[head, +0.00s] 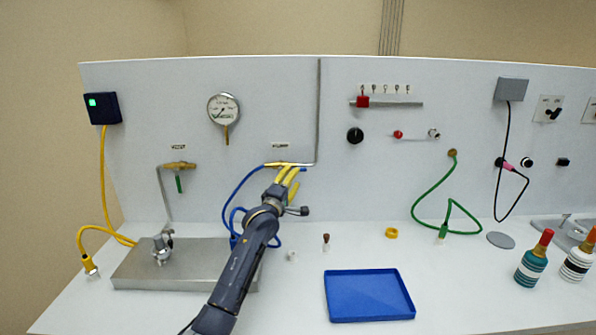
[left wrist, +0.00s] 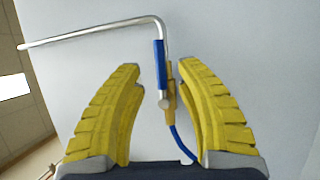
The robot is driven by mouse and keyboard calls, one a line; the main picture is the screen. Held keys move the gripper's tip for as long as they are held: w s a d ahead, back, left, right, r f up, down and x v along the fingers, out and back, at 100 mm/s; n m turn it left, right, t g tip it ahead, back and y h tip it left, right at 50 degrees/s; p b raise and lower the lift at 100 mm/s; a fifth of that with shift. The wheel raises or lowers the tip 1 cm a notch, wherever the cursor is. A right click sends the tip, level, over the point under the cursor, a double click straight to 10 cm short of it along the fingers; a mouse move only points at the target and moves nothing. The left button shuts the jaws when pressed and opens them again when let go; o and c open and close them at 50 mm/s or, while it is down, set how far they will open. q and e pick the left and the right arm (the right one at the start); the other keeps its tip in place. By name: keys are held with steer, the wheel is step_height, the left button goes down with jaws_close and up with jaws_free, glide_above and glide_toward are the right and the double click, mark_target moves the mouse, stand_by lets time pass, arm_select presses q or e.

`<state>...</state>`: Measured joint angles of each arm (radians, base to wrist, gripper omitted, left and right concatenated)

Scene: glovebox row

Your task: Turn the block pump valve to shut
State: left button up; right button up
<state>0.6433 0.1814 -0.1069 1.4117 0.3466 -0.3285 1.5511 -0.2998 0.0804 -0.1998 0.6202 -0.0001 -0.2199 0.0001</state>
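The valve with a blue lever (head: 303,169) sits on the panel at the lower end of a thin metal pipe. In the left wrist view its blue lever (left wrist: 160,65) lies along the line of the brass body (left wrist: 171,92). A blue hose (left wrist: 182,145) runs from the body. My left gripper (head: 289,176) is in front of this valve, partly covering it. Its yellow fingers are open in the left wrist view (left wrist: 159,74), one on each side of the lever, with gaps on both sides. The label above is too small to read. My right gripper is not in view.
Another valve with a green lever (head: 179,183) is on the panel to the left, its lever pointing down. A gauge (head: 224,109) hangs between. A metal plate (head: 130,272) and a blue tray (head: 368,316) lie on the bench. A metal pipe (left wrist: 90,34) bends near the fingers.

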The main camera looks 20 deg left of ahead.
arm_select(q)
steer(key=shift+x, duration=2.65)
steer(key=shift+o, duration=0.2)
jaws_close()
